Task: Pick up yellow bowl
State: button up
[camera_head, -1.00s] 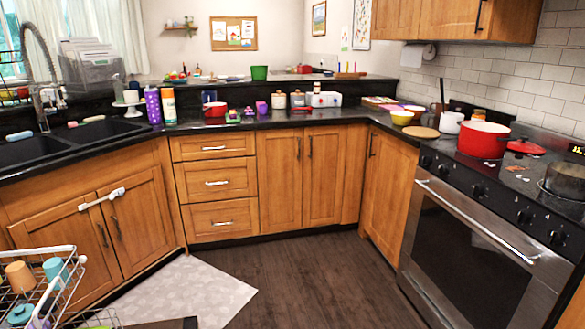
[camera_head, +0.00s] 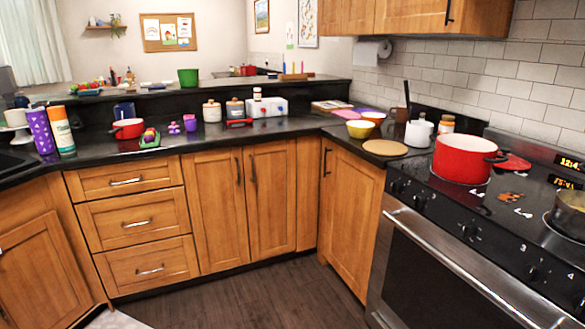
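A yellow bowl (camera_head: 360,129) stands on the black counter in the right part of the head view, near the inner corner. A second bowl with an orange-yellow rim (camera_head: 373,117) stands just behind it to the right. A round tan board (camera_head: 385,148) lies in front of the yellow bowl. My gripper is not in view.
A red pot (camera_head: 464,158) stands on the stove (camera_head: 520,200) right of the bowls. A white pot (camera_head: 418,133) and a jar (camera_head: 446,124) stand between them. Cabinets (camera_head: 215,200) run below the black counter. Dark floor (camera_head: 240,295) lies clear in front.

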aim_at(357, 129)
jog(key=i, duration=1.5)
jog(key=i+j+z, duration=0.1)
jog(key=i, duration=1.35)
